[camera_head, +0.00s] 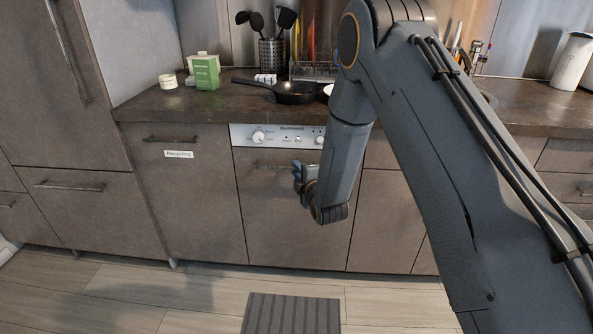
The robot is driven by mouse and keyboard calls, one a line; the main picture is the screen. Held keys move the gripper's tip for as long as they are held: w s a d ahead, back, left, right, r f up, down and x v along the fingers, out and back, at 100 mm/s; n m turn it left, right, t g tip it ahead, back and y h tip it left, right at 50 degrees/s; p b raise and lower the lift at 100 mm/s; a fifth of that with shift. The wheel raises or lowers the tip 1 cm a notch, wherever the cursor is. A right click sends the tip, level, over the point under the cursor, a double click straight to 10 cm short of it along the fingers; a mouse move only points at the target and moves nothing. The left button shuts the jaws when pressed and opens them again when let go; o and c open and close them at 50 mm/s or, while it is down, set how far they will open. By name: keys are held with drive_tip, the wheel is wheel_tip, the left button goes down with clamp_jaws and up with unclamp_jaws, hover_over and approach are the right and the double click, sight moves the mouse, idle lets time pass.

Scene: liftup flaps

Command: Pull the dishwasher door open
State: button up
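The dishwasher (276,215) has a brown front panel below a pale control strip (265,137) with a knob and small buttons. Its door looks shut, flush with the cabinets beside it. A dark bar handle (268,166) runs along the top of the door, and its right part is hidden behind my gripper and arm. My gripper (297,178) is in front of the upper door, at the right part of the handle. It is small and partly hidden by my wrist. I cannot tell whether its fingers are around the handle or touching it.
A countertop (210,104) above carries a green carton (206,72), a black pan (294,92) and a dish rack. A drawer front labelled Recycling (179,154) is left of the dishwasher. A grey striped mat (291,313) lies on the otherwise clear floor in front.

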drive_tip(key=shift+w+a+f, duration=0.1)
drive_tip(key=shift+w+a, duration=0.15)
drive_tip(key=shift+w, duration=0.3)
clamp_jaws()
